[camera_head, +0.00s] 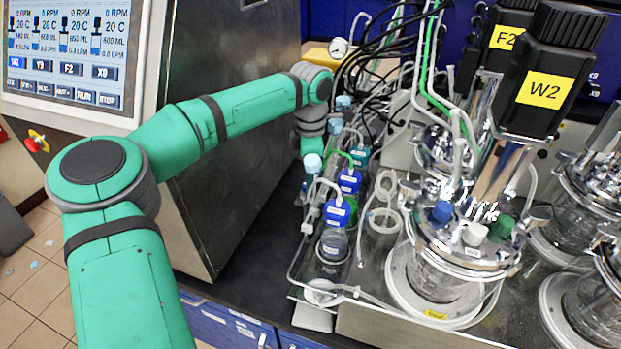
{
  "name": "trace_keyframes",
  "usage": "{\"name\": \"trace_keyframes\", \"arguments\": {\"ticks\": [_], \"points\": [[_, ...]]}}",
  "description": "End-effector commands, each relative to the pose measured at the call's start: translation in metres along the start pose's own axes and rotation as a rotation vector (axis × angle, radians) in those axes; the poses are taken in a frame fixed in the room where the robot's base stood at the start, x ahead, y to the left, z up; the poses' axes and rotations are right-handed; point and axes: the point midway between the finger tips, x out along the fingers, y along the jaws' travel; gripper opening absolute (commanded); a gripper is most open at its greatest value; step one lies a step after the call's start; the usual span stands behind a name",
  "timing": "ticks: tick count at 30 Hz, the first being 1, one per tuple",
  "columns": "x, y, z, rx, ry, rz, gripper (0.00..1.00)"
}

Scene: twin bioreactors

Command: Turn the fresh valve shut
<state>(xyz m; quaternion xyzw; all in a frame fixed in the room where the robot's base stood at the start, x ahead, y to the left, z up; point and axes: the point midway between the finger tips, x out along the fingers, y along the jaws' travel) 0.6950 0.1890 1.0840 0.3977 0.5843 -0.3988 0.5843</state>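My green arm reaches across from the lower left, and its wrist bends down behind the row of small bottles. The fingers of my gripper are hidden there, so I cannot see whether they are open or touching anything. I cannot pick out the fresh valve for certain.
A glass bioreactor (438,285) with a black motor marked W2 (545,91) stands to the right, with more vessels beyond. A steel cabinet with a control screen (70,45) is at left.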

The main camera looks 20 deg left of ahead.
Motion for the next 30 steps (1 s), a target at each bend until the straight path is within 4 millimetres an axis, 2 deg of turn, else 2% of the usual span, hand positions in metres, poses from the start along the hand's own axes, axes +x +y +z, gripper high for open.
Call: {"name": "trace_keyframes", "arguments": {"ticks": [17,18,20,30], "points": [[-0.0001,0.0001,-0.0042,0.028,0.007,-0.001,0.02],[-0.0001,0.0001,-0.0042,0.028,0.007,-0.001,0.29],[-0.0002,0.0002,-0.0041,0.028,0.007,-0.001,0.43],[-0.0021,0.0003,-0.0016,0.03,0.003,0.001,0.43]]}}
